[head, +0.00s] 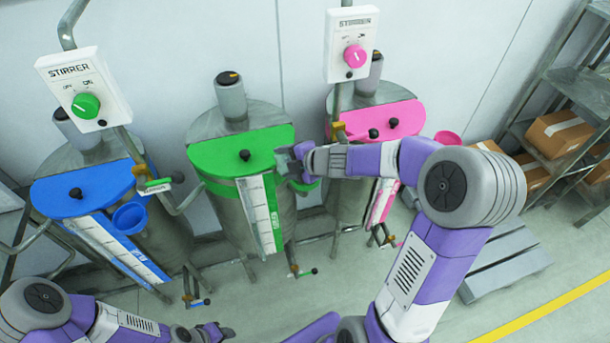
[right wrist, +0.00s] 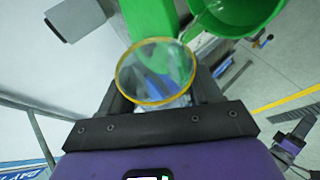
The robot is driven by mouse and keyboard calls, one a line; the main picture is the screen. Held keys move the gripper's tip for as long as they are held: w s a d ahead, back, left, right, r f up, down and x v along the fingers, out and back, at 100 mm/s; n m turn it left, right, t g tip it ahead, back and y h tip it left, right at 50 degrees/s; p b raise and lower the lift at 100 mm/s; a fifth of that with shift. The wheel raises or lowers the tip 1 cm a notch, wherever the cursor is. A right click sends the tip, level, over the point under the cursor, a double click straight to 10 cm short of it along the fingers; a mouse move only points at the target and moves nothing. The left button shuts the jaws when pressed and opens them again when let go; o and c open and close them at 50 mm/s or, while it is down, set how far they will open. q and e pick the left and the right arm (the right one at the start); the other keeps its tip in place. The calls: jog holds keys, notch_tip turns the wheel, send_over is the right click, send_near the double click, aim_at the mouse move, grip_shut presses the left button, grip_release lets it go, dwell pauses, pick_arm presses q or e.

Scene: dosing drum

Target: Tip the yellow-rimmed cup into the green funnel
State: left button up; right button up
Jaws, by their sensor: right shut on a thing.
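My right gripper (head: 297,158) is shut on the clear yellow-rimmed cup (right wrist: 155,72), beside the front right of the green-lidded drum. The cup's round mouth faces the right wrist camera between the fingers; I cannot tell what is in it. In the head view the cup is small and mostly hidden. The green funnel (right wrist: 236,14) is at the top right of the right wrist view, close to the cup but apart in the picture. In the head view part of the funnel (head: 304,185) shows just below my gripper. My left gripper (head: 216,333) is low at the bottom edge, its jaws unclear.
The green lid (head: 235,150) tops the middle drum. A blue-lidded drum (head: 85,188) with a blue funnel (head: 130,217) stands left, a pink-lidded drum (head: 380,120) right. Stirrer boxes (head: 84,88) hang above. Shelves with cardboard boxes (head: 560,133) stand far right.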

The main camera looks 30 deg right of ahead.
jog(key=shift+d+f+m+t+y+p, duration=0.25)
jog(key=shift+f+m+t+y+p, duration=0.1)
jog(key=shift+f+m+y, duration=0.2)
